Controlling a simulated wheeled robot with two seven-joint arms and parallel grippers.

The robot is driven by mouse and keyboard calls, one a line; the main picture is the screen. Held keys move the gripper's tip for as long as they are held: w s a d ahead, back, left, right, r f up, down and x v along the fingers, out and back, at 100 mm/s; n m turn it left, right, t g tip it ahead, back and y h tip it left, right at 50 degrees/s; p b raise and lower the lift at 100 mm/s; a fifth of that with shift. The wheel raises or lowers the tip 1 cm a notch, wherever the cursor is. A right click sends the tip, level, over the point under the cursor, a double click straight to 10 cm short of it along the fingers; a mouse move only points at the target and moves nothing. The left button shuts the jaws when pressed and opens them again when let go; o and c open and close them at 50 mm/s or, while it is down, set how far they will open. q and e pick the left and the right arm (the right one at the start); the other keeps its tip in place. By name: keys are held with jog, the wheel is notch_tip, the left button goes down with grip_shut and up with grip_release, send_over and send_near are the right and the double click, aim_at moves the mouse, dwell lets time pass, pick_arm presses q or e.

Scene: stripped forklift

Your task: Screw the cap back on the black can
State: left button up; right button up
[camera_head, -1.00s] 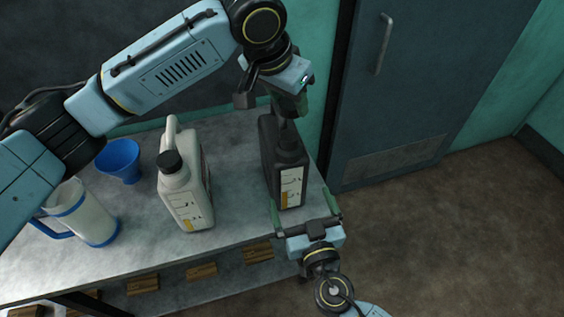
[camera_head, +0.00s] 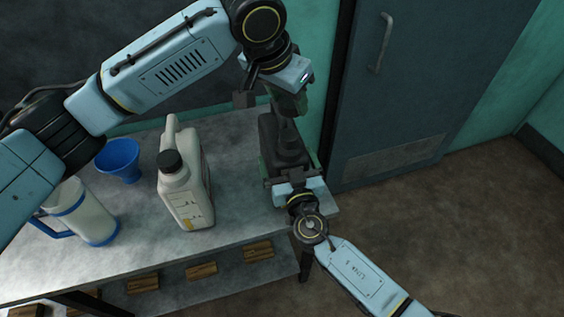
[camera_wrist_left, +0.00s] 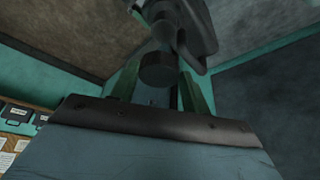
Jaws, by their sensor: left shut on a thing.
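The black can (camera_head: 273,137) stands upright near the right end of the bench. My left gripper (camera_head: 288,103) is above its top, pointing down, shut on the dark cap. The round black cap (camera_wrist_left: 158,70) shows between the green fingers in the left wrist view, with the dark can (camera_wrist_left: 195,30) beyond it. Whether the cap touches the can's neck I cannot tell. My right gripper (camera_head: 291,170) is at the can's near side, its fingers spread about the can's width and hiding the label. Whether they grip the can is unclear.
A grey-white jug with a black cap (camera_head: 171,162) stands left of the black can. A blue funnel (camera_head: 120,160) and a clear pitcher with blue trim (camera_head: 85,215) are further left. Wooden blocks (camera_head: 202,270) lie on the lower shelf. A dark door (camera_head: 415,90) is right of the bench.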

jog(key=shift+c, duration=0.4)
jog(key=c, duration=1.2)
pick_arm(q)
send_over(288, 135)
jog(key=shift+s+a+f, duration=0.15)
jog(key=shift+f, duration=1.1)
jog(key=shift+s+a+f, duration=0.1)
jog(key=shift+f, duration=1.15)
jog(key=shift+f, duration=0.9)
jog(key=shift+f, duration=0.6)
